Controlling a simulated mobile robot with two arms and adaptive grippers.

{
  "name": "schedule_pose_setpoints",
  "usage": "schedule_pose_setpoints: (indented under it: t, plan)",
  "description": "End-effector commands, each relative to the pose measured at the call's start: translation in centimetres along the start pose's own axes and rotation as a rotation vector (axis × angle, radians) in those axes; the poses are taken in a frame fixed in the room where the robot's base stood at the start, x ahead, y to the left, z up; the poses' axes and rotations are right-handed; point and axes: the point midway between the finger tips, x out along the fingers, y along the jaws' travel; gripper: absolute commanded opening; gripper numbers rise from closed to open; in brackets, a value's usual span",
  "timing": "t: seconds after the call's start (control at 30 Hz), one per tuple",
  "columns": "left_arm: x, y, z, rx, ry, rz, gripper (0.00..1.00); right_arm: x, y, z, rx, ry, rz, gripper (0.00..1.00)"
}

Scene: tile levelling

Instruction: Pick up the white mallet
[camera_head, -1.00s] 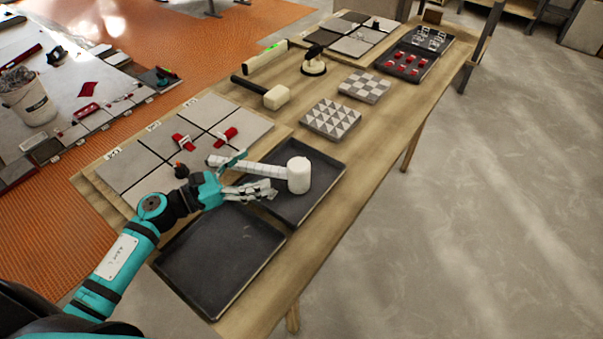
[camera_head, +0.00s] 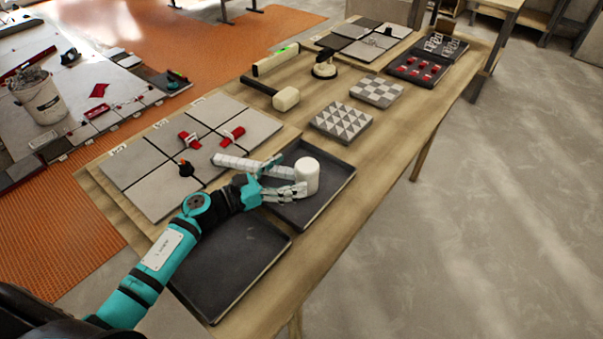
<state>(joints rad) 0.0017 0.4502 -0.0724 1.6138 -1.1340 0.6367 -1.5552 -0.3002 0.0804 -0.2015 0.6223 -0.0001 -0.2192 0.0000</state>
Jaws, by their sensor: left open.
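The white mallet lies with its thick cylindrical head (camera_head: 307,175) over the far dark tray (camera_head: 325,196) and its pale segmented handle (camera_head: 232,162) reaching left over the tile panel. My left gripper (camera_head: 284,177) comes in from the lower left and is open. Its fingers are spread at the handle close to the head, one on the far side and the others on the near side. They partly hide the handle, and I cannot tell whether they touch it. My right gripper is not in view.
An empty dark tray (camera_head: 228,262) lies nearer on the wooden table. A black-handled mallet (camera_head: 285,99), patterned tiles (camera_head: 341,121) and a suction cup (camera_head: 325,67) stand farther back.

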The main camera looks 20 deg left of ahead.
Motion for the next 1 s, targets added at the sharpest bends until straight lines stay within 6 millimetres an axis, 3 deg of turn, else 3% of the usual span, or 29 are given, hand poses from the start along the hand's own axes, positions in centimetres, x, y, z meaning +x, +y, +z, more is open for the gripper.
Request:
schedule_pose_setpoints:
  t: [0.33, 0.67, 1.0]
  plan:
    - [4.6, 0.2, -0.4, -0.001, -0.002, 0.000, 0.93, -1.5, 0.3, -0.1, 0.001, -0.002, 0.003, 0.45]
    - [5.2, 0.2, -0.6, 0.001, 0.000, 0.000, 0.91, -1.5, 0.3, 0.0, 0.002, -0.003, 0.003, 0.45]
    - [5.1, 0.2, -0.6, 0.001, 0.000, 0.001, 0.47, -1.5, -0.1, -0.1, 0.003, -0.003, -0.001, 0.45]
